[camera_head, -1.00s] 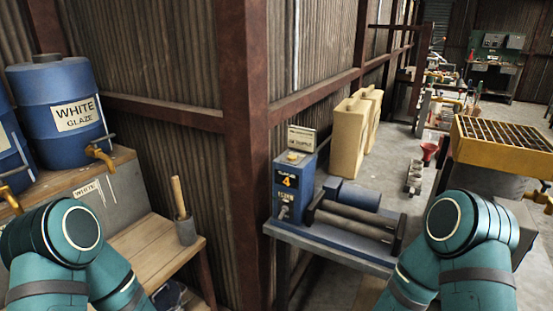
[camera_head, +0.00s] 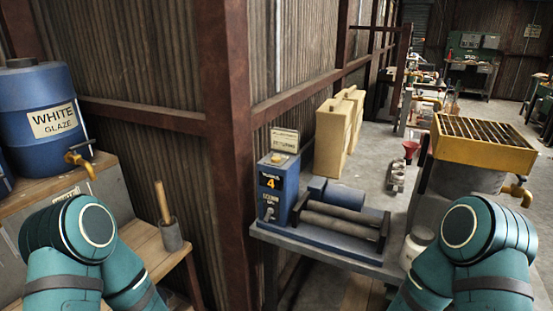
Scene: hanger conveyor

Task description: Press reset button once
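A blue machine (camera_head: 277,192) with a black display showing an orange 4 stands on a grey bench beside the corner post. A small yellowish piece (camera_head: 279,158), perhaps a button, sits on its top; I cannot tell whether it is the reset button. A small lever or switch (camera_head: 270,212) shows on its front. A small sign (camera_head: 284,141) stands behind it, its words too small to read surely. Rollers and a blue cylinder (camera_head: 338,194) lie to its right. My two teal arms show at the bottom left and bottom right; both grippers are out of view.
A mortar and pestle (camera_head: 170,235) stands on the lower bench. A rusty post (camera_head: 226,150) stands left of the machine. A yellow grated tray (camera_head: 482,145) is at right.

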